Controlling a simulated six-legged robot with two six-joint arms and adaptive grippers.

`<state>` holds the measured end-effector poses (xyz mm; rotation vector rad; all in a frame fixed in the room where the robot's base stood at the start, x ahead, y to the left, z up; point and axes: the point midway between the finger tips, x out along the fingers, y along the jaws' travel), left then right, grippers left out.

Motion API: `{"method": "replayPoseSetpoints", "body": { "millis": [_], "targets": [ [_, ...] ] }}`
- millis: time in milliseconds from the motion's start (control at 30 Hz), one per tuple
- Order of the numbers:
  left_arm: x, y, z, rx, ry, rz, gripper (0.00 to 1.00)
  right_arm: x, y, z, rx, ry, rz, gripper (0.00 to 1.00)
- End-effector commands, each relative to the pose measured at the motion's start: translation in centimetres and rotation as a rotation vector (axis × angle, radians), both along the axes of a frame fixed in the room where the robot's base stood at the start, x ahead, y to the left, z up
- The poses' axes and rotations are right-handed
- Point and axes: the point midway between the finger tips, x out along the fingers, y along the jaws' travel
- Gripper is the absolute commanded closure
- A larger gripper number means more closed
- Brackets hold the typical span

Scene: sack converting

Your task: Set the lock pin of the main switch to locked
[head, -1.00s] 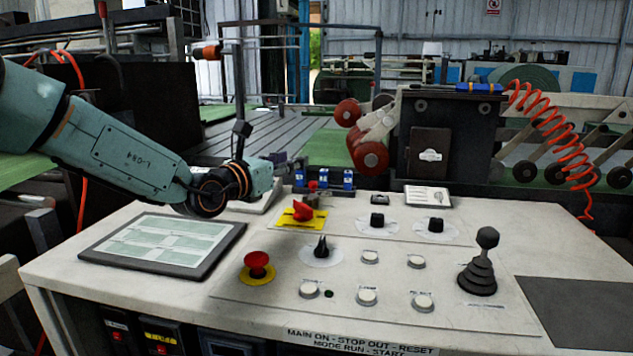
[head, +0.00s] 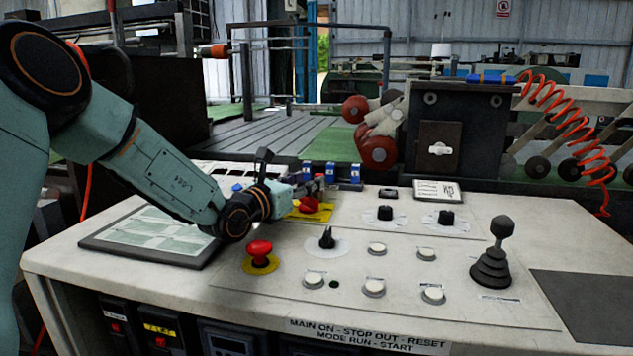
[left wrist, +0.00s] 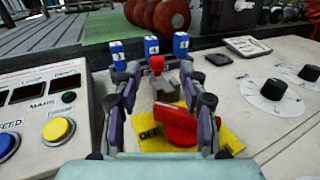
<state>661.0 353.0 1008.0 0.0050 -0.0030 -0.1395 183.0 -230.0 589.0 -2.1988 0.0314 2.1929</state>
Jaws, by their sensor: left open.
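The main switch is a red rotary handle on a yellow plate, seen in the head view (head: 309,206) and in the left wrist view (left wrist: 185,125). Just behind it in the wrist view stands a small red-topped piece (left wrist: 156,63) on a grey block, which looks like the lock pin; whether it is set cannot be told. My left gripper (head: 316,186) is low over the back of the switch. In the wrist view its open fingers (left wrist: 159,80) stand on either side of the red-topped piece, with no grip visible. They partly hide the yellow plate. My right gripper is not in view.
Several blue labelled blocks (head: 331,170) stand behind the switch. A red mushroom button (head: 260,250), a black selector (head: 327,238) and a joystick (head: 494,255) rise from the console. A flat screen (head: 150,236) lies left. The console's right front is clear.

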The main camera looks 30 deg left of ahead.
Motion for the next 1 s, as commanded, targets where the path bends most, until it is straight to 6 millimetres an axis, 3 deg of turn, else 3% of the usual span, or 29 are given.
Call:
{"method": "replayPoseSetpoints", "body": {
  "millis": [100, 300, 700, 1000],
  "targets": [
    [2.0, -0.4, -0.2, 0.006, 0.000, -0.002, 0.57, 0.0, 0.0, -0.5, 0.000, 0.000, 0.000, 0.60],
    [4.0, -0.5, -0.1, 0.002, 0.001, 0.000, 0.57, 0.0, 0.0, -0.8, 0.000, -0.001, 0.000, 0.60],
    [4.6, -0.6, 0.0, -0.001, 0.000, 0.001, 0.57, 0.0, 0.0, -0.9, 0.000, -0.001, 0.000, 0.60],
    [4.6, -0.6, 0.0, -0.001, 0.000, 0.001, 0.83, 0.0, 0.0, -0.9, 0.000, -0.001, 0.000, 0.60]
  ]
}}
